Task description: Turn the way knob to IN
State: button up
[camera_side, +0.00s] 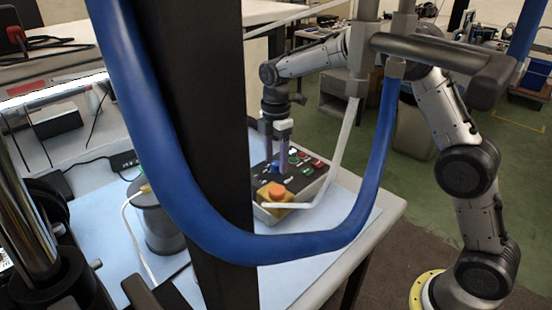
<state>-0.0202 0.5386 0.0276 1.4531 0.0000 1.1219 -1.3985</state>
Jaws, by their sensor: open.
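A control box (308,183) with a dark sloped top stands on the light blue table surface. It carries an orange push button (277,191) on a yellow base, with several small red, green and other coloured controls behind it. My gripper (277,160) points down over the left back part of the box, its fingers open. A small blue part (275,168) shows at the fingertips; I cannot tell whether it is the way knob or whether the fingers touch it. The box's labels and the knob's setting are too small to read.
A grey cylinder (160,225) stands left of the post. A thin pale rod (345,140) runs down in front of the box. Bare table lies right of the box.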

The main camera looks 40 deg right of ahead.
jog(key=shift+f, duration=0.2)
grip_shut()
